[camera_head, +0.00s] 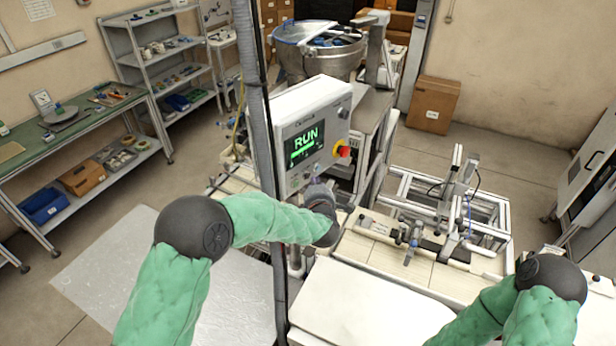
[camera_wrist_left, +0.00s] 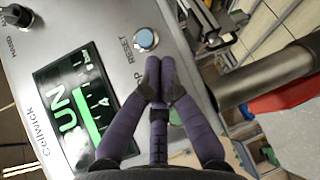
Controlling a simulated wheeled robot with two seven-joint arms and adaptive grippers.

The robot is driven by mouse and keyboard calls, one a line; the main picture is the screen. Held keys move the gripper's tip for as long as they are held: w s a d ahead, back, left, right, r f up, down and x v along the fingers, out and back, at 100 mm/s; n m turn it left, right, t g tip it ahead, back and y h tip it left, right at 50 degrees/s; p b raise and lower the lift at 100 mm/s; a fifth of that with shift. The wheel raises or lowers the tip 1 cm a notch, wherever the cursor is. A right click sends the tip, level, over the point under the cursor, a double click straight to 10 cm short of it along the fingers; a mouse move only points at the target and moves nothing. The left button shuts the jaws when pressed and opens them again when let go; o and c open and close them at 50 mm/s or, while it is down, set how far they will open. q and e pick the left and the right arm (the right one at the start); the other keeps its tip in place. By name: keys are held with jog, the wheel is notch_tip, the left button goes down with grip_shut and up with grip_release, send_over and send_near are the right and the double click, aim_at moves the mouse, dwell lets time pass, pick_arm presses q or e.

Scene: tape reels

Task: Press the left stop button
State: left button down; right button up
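The control panel (camera_head: 313,112) is a white box with a green "RUN" on its dark screen (camera_head: 304,146). The screen also shows large in the left wrist view (camera_wrist_left: 78,105). My left gripper (camera_head: 317,188) is at the lower part of the panel face. In the left wrist view its dark purple fingers (camera_wrist_left: 160,77) are together and empty, tips over the panel. A label ending in "P" is beside the tips; the fingers hide any button there. I cannot tell whether they touch the panel. A pale blue button (camera_wrist_left: 146,40) labelled RESET is just beyond the tips. My right gripper is out of view.
A red knob on yellow (camera_head: 343,151) sticks out of the panel's right side. A dark post (camera_head: 262,130) stands left of the panel. A metal bowl (camera_head: 318,58) is behind it, and a conveyor frame (camera_head: 450,200) is to the right.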

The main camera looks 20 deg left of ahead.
pick_arm(q)
jog(key=shift+a, duration=0.1)
dwell(0.7)
jog(key=shift+w+a+b, duration=0.2)
jog(key=shift+a+b, duration=0.1)
jog(key=shift+b, duration=0.2)
jog(key=shift+w+a+b, duration=0.15)
jog(key=shift+a+b, duration=0.15)
jog(key=shift+a, duration=0.05)
dwell(0.6)
jog(key=shift+d, duration=0.2)
jog(key=shift+s+d, duration=0.35)
jog(key=shift+d, duration=0.15)
dwell(0.3)
jog(key=d, duration=0.1)
jog(key=s+d, duration=0.1)
jog(key=d, duration=0.1)
jog(key=s+d, duration=0.1)
jog(key=shift+s+d+b, duration=0.2)
jog(key=shift+d+b, duration=0.05)
jog(key=shift+b, duration=0.15)
